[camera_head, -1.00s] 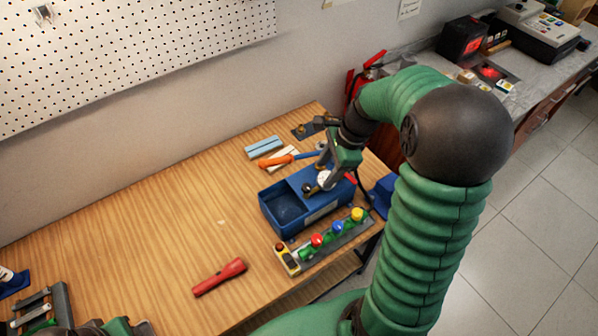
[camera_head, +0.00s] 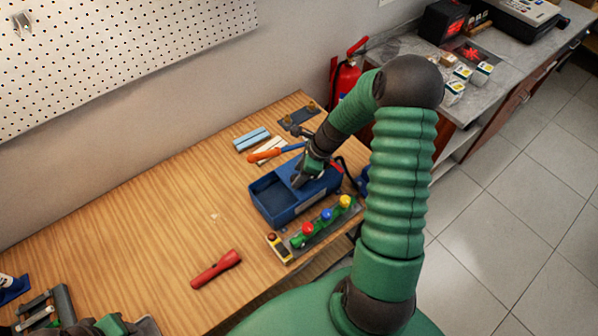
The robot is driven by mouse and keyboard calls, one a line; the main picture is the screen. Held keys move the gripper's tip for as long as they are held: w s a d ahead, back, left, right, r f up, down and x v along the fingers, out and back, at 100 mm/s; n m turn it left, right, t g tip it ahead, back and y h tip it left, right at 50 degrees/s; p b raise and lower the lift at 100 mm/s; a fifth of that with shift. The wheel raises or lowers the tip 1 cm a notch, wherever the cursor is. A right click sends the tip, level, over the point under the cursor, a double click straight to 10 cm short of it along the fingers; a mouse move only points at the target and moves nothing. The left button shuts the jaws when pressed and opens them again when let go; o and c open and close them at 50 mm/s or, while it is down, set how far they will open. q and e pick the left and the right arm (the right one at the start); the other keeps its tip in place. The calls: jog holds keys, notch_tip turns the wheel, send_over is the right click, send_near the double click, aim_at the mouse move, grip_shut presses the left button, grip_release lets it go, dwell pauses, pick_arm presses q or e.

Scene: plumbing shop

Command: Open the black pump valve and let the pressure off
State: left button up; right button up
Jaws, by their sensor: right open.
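The blue test pump (camera_head: 270,213) is an open box on the wooden bench, with an orange-handled blue lever (camera_head: 268,154) along its back. My right gripper (camera_head: 298,182) is open, pointing down over the pump's right part, close to its top. The gripper covers the small fittings there, so the black valve and the gauge cannot be made out. Whether the fingers touch anything cannot be told. A part of my left arm or gripper (camera_head: 112,325) shows at the bottom left edge, mostly cut off; its jaws cannot be read.
A manifold with red, blue and yellow knobs (camera_head: 326,214) lies in front of the pump, beside a small yellow device (camera_head: 277,246). A red flashlight (camera_head: 216,269) lies front left. Light blue bars (camera_head: 251,139) lie behind. The bench (camera_head: 140,220) is clear left of the pump.

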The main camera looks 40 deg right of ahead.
jog(key=shift+a+f, duration=0.1)
jog(key=shift+a, duration=0.25)
jog(key=shift+a+r, duration=0.2)
jog(key=shift+a, duration=0.05)
jog(key=c, duration=0.4)
jog(key=shift+c, duration=1.4)
jog(key=shift+d+f, duration=0.1)
grip_shut()
pick_arm(q)
jog(key=shift+a, duration=0.4)
pick_arm(e)
jog(key=shift+d, duration=0.1)
